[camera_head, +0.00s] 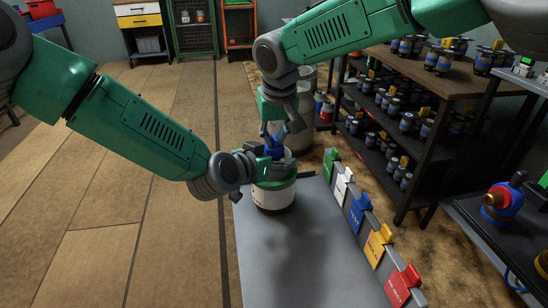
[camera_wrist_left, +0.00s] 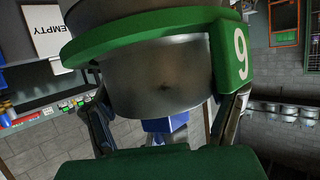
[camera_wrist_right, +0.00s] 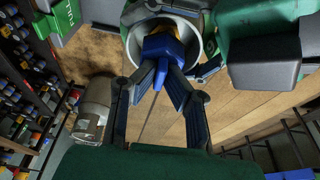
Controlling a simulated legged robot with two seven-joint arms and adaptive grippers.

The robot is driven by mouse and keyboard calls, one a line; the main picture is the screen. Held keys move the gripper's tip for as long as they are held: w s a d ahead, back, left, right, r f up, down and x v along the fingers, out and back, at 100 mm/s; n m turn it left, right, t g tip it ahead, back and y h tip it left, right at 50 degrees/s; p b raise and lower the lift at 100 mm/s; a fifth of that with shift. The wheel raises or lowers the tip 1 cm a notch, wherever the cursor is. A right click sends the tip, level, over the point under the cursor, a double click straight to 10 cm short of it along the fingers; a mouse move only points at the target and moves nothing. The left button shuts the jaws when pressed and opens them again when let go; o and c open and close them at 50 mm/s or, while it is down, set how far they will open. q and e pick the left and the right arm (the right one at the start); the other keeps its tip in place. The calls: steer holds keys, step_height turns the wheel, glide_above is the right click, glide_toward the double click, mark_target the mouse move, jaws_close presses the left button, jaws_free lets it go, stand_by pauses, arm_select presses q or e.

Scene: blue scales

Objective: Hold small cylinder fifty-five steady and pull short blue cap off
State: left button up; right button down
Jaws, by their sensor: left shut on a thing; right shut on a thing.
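A grey metal cylinder (camera_wrist_right: 192,30) with an open rim surrounds the short blue cap (camera_wrist_right: 163,47) in the right wrist view. My right gripper (camera_wrist_right: 164,70) is shut on the blue cap from above. In the head view the cap (camera_head: 273,147) shows just above the cylinder. My left gripper (camera_head: 262,168) is shut on the cylinder from the left. In the left wrist view its fingers flank the metal cylinder (camera_wrist_left: 160,80), which has a green band and a tag reading 9. Blue also shows below it. I cannot read a fifty-five.
A white container (camera_head: 273,199) with a green rim stands on the grey table (camera_head: 290,255) beneath my grippers. A rail (camera_head: 345,205) with coloured clips runs along the table's right edge. A dark shelf (camera_head: 415,75) holds several small cans. The table's front is clear.

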arm_select(q)
steer(key=shift+r, duration=0.1)
arm_select(e)
steer(key=shift+r, duration=1.4)
steer(key=shift+r, duration=0.1)
steer(key=shift+r, duration=2.95)
arm_select(q)
steer(key=o, duration=1.8)
